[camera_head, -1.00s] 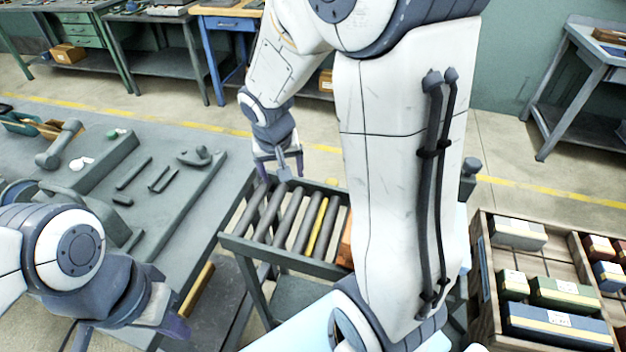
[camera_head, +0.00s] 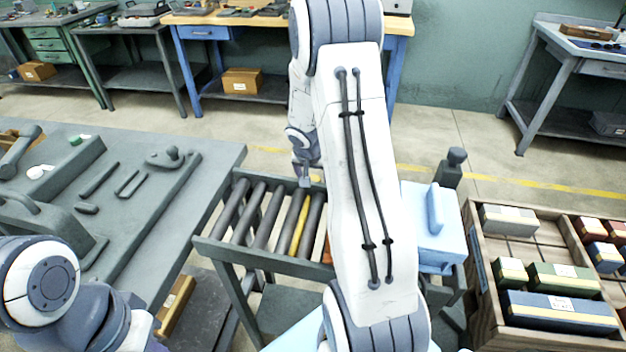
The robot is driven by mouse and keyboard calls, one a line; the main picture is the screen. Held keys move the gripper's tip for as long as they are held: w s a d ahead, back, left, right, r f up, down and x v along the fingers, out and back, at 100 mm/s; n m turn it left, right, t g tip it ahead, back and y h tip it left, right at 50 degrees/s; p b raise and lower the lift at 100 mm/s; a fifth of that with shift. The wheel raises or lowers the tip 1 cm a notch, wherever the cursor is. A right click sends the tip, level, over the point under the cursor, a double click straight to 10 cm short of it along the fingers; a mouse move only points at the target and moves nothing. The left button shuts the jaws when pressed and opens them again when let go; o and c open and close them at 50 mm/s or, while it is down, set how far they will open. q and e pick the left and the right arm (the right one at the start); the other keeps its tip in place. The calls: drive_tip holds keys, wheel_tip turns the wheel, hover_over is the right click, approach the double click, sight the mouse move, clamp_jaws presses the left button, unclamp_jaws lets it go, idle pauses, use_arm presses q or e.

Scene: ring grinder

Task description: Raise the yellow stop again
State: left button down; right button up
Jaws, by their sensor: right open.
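The yellow stop (camera_head: 299,228) shows as a narrow yellow bar among the grey rollers of the roller stand (camera_head: 262,259). It lies about level with the rollers, as far as I can tell. My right gripper (camera_head: 308,181) is open over the far edge of the rollers, near the far end of the yellow bar. My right forearm hides part of it and the right part of the stand. My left gripper (camera_head: 145,337) is at the bottom left, mostly cut off by the frame edge, and its fingers cannot be made out.
A grey bench (camera_head: 150,215) with dark tools is at the left. A light blue block with a handle (camera_head: 432,232) stands right of my arm. A wooden crate (camera_head: 480,258) of boxes is at the right. An orange item (camera_head: 326,254) is partly hidden behind my arm.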

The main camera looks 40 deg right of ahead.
drive_tip(key=shift+w+d+f, duration=0.15)
drive_tip(key=shift+f, duration=0.25)
drive_tip(key=shift+c, duration=0.3)
clamp_jaws()
drive_tip(key=shift+r+p, duration=1.3)
drive_tip(key=shift+r, duration=0.55)
drive_tip(key=shift+o, duration=0.3)
unclamp_jaws()
drive_tip(key=shift+r, duration=0.1)
